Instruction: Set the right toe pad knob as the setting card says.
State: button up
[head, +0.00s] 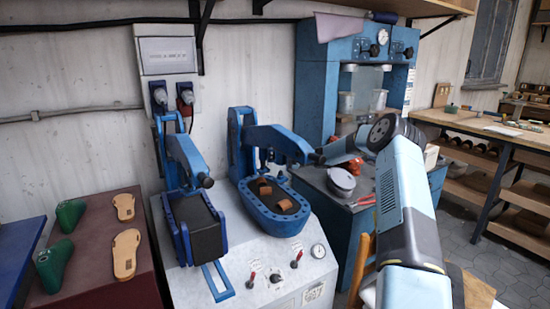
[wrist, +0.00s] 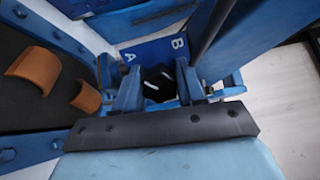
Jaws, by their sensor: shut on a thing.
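My gripper (wrist: 158,90) is shut on a dark knob (wrist: 157,84) in the wrist view. One finger stands on each side of it. Pale marks show on the knob, but I cannot tell which letter it points to. The blue plate behind it bears the letters A (wrist: 127,58) and B (wrist: 179,43). In the head view the right press (head: 272,209) has curved brown pads (head: 264,189) on its dark bed. The knob cannot be made out there. A white panel with a small printed line (head: 167,51) hangs on the wall; its text is too small to read.
The left press (head: 195,230) stands close beside the right one on a white cabinet with red switches (head: 252,276). Green shoe lasts (head: 55,265) and tan soles (head: 124,254) lie at left. A grey pot (head: 341,182) sits on the blue bench behind my arm.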

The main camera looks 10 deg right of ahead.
jog(key=shift+s+a+f+n, duration=0.1)
jog(key=shift+s+f+n, duration=0.1)
jog(key=shift+f+n, duration=0.35)
jog(key=o, duration=0.8)
jog(key=shift+r, duration=0.15)
jog(key=shift+o, duration=1.2)
jog(key=shift+r, duration=0.15)
jog(key=shift+w+r, duration=0.1)
jog(key=shift+d, duration=0.2)
